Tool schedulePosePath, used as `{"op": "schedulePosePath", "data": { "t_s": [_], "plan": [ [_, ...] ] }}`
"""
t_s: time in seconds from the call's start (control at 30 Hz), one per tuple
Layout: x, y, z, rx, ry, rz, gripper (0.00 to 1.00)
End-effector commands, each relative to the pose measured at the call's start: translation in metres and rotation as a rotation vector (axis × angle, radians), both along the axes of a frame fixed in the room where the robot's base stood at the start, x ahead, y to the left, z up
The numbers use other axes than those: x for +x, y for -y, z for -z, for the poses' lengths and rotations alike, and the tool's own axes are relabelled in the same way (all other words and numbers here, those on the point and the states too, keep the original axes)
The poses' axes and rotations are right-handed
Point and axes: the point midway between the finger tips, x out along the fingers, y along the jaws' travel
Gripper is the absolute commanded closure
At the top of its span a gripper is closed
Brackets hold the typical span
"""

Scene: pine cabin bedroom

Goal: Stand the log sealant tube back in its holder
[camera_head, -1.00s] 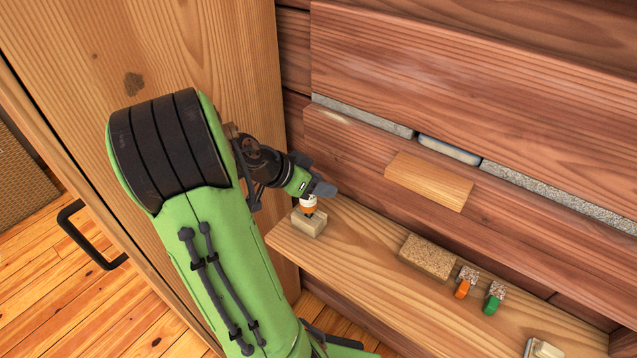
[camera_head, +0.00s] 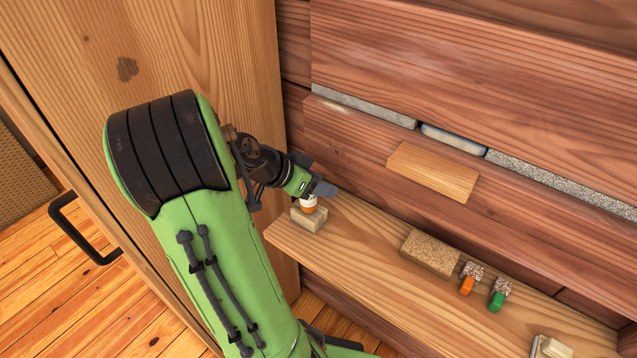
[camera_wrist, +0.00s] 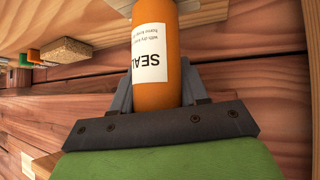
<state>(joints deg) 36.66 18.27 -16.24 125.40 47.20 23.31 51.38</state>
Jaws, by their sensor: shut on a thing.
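The log sealant tube is an orange cylinder with a white label in the wrist view (camera_wrist: 172,88); a small orange and white part of it (camera_head: 309,204) shows in the head view under my gripper. My gripper (camera_head: 322,188) is shut on the tube, with a finger on either side of it in the wrist view (camera_wrist: 156,92). The holder is a pale wooden block (camera_head: 307,221) near the left end of the shelf. The tube's lower end meets the top of the holder and its nozzle is hidden. How deep it sits I cannot tell.
On the shelf (camera_head: 366,244), to the right, lie a cork-like block (camera_head: 430,254), an orange-ended piece (camera_head: 467,286) and a green-ended piece (camera_head: 496,301). A wooden board (camera_head: 433,172) is on the log wall behind. A tall wooden panel (camera_head: 215,60) stands at left.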

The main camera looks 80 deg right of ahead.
Motion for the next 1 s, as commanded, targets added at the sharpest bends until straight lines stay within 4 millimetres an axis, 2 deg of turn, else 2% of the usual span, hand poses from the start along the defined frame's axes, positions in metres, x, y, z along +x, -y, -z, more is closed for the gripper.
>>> {"op": "schedulePosePath", "data": {
  "t_s": [0.13, 0.17, 0.33, 0.67, 0.77, 1.0],
  "plan": [
    [0.000, 0.000, -0.001, -0.002, 0.000, 0.000, 1.00],
    [0.000, 0.000, -0.001, -0.002, 0.000, 0.000, 0.55],
    [0.000, 0.000, -0.001, -0.001, 0.000, 0.001, 0.29],
    [0.002, -0.002, -0.003, 0.000, 0.001, -0.001, 0.26],
    [0.011, -0.009, -0.016, -0.001, 0.002, -0.005, 0.26],
    [0.048, -0.042, -0.064, -0.002, 0.004, -0.007, 0.26]
  ]
}}
